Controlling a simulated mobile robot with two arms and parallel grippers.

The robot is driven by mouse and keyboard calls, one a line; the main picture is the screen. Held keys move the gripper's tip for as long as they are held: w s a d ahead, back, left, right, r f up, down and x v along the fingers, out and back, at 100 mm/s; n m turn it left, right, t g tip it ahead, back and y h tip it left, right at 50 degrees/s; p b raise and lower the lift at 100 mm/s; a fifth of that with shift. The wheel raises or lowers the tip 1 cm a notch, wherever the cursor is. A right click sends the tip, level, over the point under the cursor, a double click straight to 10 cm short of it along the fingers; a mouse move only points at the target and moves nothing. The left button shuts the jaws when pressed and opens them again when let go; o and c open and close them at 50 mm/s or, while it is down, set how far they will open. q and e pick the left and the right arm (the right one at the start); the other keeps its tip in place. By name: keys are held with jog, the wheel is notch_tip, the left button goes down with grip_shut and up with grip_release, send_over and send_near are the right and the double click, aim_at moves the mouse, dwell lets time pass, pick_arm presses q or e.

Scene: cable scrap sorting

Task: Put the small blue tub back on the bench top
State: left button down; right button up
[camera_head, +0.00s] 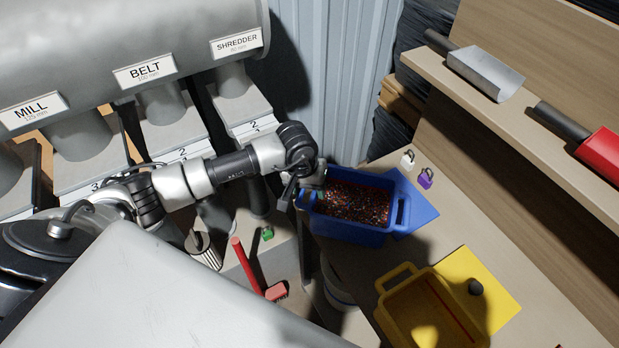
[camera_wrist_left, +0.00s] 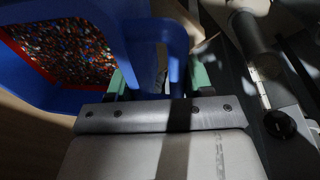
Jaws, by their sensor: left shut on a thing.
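The small blue tub (camera_head: 345,232), filled with mixed coloured granules, is at the left edge of the bench top (camera_head: 370,270), partly over a blue mat (camera_head: 418,208). I cannot tell whether its base touches the bench. My left gripper (camera_head: 309,194) is at the tub's left end, shut on its handle. In the left wrist view, the green fingertips (camera_wrist_left: 158,82) stand on either side of the blue handle (camera_wrist_left: 172,35), with the tub's granules (camera_wrist_left: 70,50) at upper left. My right gripper is not in view.
A yellow tub (camera_head: 398,306) sits on a yellow mat (camera_head: 496,283) with a dark lump (camera_head: 475,287). White (camera_head: 407,159) and purple (camera_head: 426,178) padlocks lie behind the blue mat. A shelf (camera_head: 525,118) with scoops overhangs at right. A red-handled brush (camera_head: 247,266) lies left of the bench.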

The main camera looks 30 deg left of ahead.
pick_arm(q)
notch_tip(320, 180, down, 4)
jog(key=shift+w+r+p, duration=0.1)
jog(key=shift+p, duration=0.3)
jog(key=c, duration=0.8)
grip_release()
jog(key=shift+s+f, duration=0.2)
jog(key=shift+f, duration=0.05)
jog(key=o, duration=0.3)
jog(key=shift+o, duration=0.2)
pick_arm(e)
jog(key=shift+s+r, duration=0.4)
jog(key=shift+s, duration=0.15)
pick_arm(q)
jog(key=shift+r, duration=0.1)
jog(key=shift+r, duration=0.25)
jog(key=r+b, duration=0.1)
jog(key=r, duration=0.2)
jog(key=s+a+r, duration=0.1)
jog(key=r, duration=0.3)
jog(key=r+b, duration=0.1)
jog(key=r, duration=0.3)
jog(key=shift+s+a+r+b, duration=0.15)
jog(key=shift+s+a+b, duration=0.05)
jog(key=shift+s+b, duration=0.1)
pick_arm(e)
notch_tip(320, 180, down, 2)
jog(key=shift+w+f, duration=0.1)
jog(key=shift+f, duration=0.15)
